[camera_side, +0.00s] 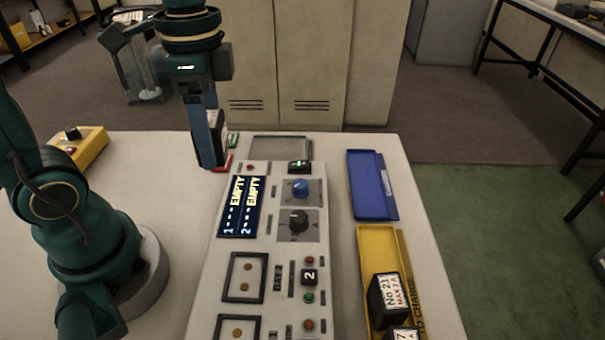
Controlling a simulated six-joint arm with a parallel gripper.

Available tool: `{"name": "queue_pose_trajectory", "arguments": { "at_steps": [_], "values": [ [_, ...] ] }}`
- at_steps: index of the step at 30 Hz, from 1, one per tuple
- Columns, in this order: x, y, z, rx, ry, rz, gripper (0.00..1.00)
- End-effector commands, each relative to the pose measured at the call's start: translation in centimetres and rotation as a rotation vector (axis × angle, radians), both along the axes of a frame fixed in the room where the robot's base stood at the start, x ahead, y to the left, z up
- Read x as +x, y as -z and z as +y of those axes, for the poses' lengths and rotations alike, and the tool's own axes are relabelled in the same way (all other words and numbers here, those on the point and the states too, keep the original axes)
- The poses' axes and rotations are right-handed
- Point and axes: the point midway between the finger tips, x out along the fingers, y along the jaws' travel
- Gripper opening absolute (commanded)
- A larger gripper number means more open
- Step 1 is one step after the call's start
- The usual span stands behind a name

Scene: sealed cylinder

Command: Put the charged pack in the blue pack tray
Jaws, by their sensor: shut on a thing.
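My gripper (211,158) is low at the back of the table, just left of the panel's far end. It is shut on a dark pack (218,124) with a pale label, largely hidden behind the near finger. I cannot read its label or tell its charge, nor whether it touches the table. The blue pack tray (371,184) lies empty to the right of the panel. The panel display (241,207) reads EMPTY for 1 and 2. Two square bays (245,277) on the panel hold no pack.
A yellow tray (374,248) marked TO CHARGE, in front of the blue one, holds black packs, one labelled No 21 (388,296). A grey tray (282,147) lies behind the panel. Red and green pieces sit by my gripper. A yellow control box (82,147) stands at the left.

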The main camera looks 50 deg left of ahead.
Motion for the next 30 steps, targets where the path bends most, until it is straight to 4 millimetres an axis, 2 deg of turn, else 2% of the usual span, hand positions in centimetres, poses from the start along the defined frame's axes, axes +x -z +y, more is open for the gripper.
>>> {"name": "queue_pose_trajectory", "arguments": {
  "at_steps": [3, 7, 12, 15, 20, 27, 30],
  "values": [
    [2.8, -0.4, 1.1, 0.005, -0.211, 0.001, 0.0],
    [4.9, -0.9, 2.0, 0.01, -0.441, -0.009, 0.0],
    [6.0, -1.7, 2.3, 0.011, -0.622, -0.03, 0.0],
    [5.9, -1.8, 2.3, 0.012, -0.649, -0.029, 0.0],
    [5.2, -1.1, 2.1, 0.011, -0.505, -0.014, 0.0],
    [0.7, -0.2, 0.2, 0.001, -0.062, -0.003, 0.0],
    [-1.0, 0.1, -0.4, 0.0, 0.056, -0.006, 0.0]
  ]
}}
